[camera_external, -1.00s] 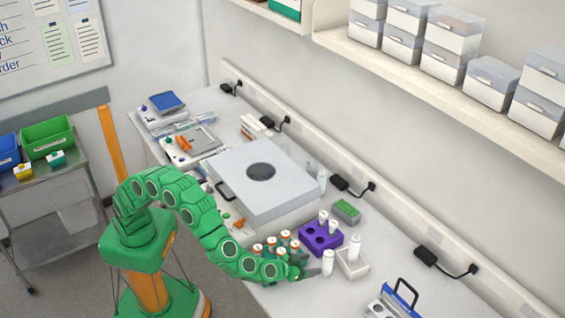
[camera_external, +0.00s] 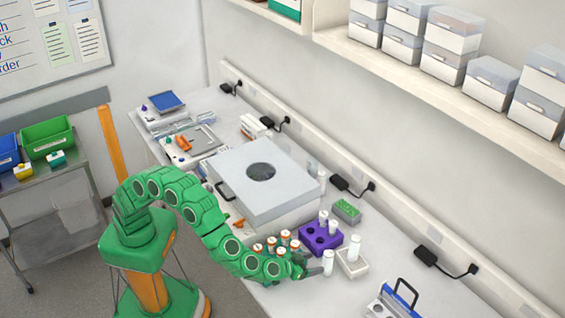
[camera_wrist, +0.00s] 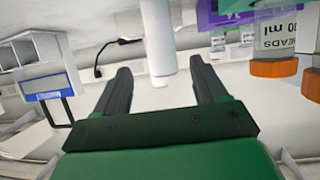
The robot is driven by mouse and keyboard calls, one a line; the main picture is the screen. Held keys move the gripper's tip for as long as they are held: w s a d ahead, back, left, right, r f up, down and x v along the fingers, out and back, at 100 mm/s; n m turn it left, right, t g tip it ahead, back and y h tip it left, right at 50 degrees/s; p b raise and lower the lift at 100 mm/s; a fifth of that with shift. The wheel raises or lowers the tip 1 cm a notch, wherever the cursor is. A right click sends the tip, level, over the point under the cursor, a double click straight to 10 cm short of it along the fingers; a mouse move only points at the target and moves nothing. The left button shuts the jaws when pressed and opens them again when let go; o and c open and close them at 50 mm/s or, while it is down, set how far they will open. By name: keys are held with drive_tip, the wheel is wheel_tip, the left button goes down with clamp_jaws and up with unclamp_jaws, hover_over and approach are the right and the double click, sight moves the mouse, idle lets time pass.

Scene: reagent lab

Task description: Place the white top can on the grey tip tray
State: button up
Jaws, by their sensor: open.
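A white can (camera_external: 328,263) stands upright on the bench, just right of my gripper (camera_external: 309,266) in the external view. In the wrist view the white can (camera_wrist: 157,38) shows in the gap between my open fingers (camera_wrist: 160,75), which do not appear to touch it. Another white can (camera_external: 354,248) stands in a pale block (camera_external: 352,266) beside it. A small grey tray with a green top (camera_external: 346,211) lies further back along the bench; I take it as the tip tray, though I cannot be sure.
A purple rack (camera_external: 320,238) with white-topped tubes stands behind the can. Several orange-capped bottles (camera_external: 284,239) crowd my gripper's back side; they also show in the wrist view (camera_wrist: 273,68).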

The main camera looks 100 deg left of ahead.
sight(325, 259)
drive_tip(key=shift+w+a+f, duration=0.2)
drive_tip(key=shift+w+a, duration=0.8)
drive_tip(key=shift+w, duration=0.2)
drive_tip(key=shift+x, duration=3.5)
drive_tip(key=shift+s+a, duration=0.1)
drive_tip(key=shift+a, duration=0.05)
drive_tip(key=c, duration=1.3)
